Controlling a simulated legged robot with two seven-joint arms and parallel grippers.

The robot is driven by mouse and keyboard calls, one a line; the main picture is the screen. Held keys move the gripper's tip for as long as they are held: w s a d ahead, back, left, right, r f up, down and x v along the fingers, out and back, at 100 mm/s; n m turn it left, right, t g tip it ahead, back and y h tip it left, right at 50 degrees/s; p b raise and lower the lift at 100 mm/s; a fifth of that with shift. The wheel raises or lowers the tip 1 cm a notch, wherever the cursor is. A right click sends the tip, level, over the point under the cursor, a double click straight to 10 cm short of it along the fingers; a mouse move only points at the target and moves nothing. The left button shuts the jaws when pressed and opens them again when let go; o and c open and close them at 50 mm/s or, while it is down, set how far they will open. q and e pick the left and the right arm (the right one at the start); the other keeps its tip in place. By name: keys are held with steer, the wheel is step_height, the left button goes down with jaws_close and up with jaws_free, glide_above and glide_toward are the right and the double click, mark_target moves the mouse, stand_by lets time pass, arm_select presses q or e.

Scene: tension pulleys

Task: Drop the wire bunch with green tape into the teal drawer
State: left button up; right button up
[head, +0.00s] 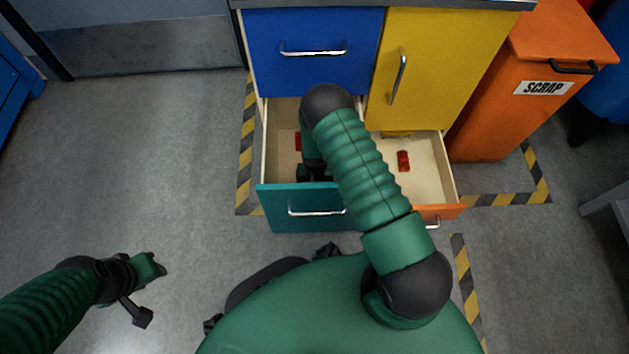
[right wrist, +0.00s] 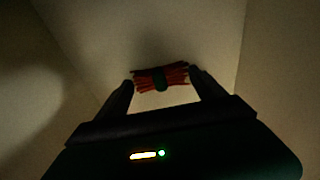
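A red wire bunch with a dark green band (right wrist: 160,78) shows just beyond my right fingertips in the right wrist view, seemingly on the drawer floor. The teal drawer (head: 275,208) is pulled open under the blue door. My right arm reaches down into it, and my right gripper (right wrist: 161,80), fingers spread, points into the pale interior. In the head view my arm mostly hides that gripper. A bit of red (head: 298,142) shows left of the arm inside the teal drawer. My left gripper (head: 152,293) is open and empty over the floor at lower left.
An open orange drawer (head: 447,212) stands to the right of the teal one, with a small red bunch (head: 403,161) inside. The blue door (head: 313,40) and yellow door (head: 440,60) above are shut. An orange scrap bin (head: 500,110) stands at right. The left floor is clear.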

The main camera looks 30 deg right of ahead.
steer(key=o, duration=0.4)
steer(key=shift+o, duration=0.2)
steer(key=s+a+r+n+p, duration=0.1)
steer(key=a+r+p, duration=0.15)
steer(key=r, duration=0.65)
steer(key=a+r+n+p, duration=0.1)
steer(key=r+p, duration=0.2)
steer(key=r, duration=0.7)
steer(key=s+a+r+n+p, duration=0.1)
steer(key=a+r+p, duration=0.15)
steer(key=r, duration=0.65)
steer(key=s+a+r+n+t, duration=0.1)
steer(key=s+a+r+n, duration=0.2)
steer(key=s+r, duration=0.8)
step_height(320, 180, up, 3)
steer(key=shift+s+a+r+y+p, duration=0.1)
steer(key=shift+s+a+y+p, duration=0.1)
steer(key=shift+a+y+p, duration=0.35)
steer(key=shift+a, duration=0.1)
